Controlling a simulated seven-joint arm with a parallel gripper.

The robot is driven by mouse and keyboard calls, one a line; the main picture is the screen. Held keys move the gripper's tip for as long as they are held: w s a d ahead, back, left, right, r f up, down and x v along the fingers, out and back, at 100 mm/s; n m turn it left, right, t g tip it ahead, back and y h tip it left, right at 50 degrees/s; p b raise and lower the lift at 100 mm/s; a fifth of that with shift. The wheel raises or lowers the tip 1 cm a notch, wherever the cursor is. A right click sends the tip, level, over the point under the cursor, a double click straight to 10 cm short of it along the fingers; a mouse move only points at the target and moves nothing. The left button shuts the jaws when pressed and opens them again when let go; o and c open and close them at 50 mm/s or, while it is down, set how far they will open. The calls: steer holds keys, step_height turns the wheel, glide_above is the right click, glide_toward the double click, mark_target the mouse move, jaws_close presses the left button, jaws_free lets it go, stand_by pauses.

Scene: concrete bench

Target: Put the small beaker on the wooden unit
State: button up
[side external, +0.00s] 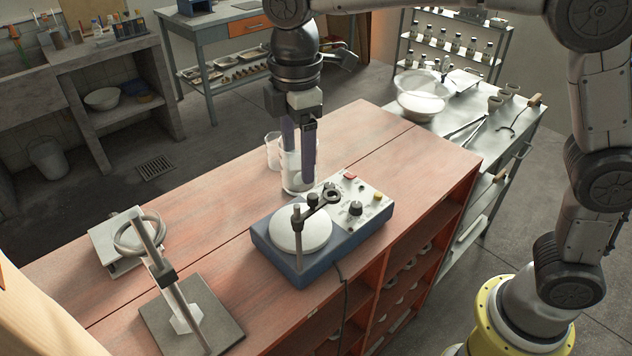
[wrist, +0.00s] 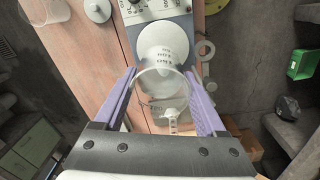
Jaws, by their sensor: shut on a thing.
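The beaker is upright over the reddish top of the wooden unit (side external: 215,232), just behind the hotplate. I cannot tell whether its base touches the top. A second clear beaker (side external: 273,151) stands on the unit behind and to the left of the gripper.
A blue hotplate stirrer (side external: 325,228) with a round white plate and a clamp rod is close in front of the held beaker. A stand (side external: 190,320) and a grey device with a ring (side external: 127,240) are at the left. The unit's back right is clear.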

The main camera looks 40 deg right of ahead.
steer(key=w+d+f+m, duration=0.5)
steer(key=w+d+m, duration=0.2)
steer(key=d, duration=0.2)
steer(key=w+d+f+m, duration=0.4)
steer(key=w+d+m, duration=0.2)
steer(key=w+d, duration=0.25)
steer(key=shift+s+d+r+m, duration=0.8)
steer(key=shift+s+d+m, duration=0.1)
steer(key=shift+s+m, duration=1.45)
step_height(320, 180, down, 9)
steer(key=shift+w+f, duration=0.1)
steer(key=o, duration=1.5)
steer(key=shift+f, duration=0.1)
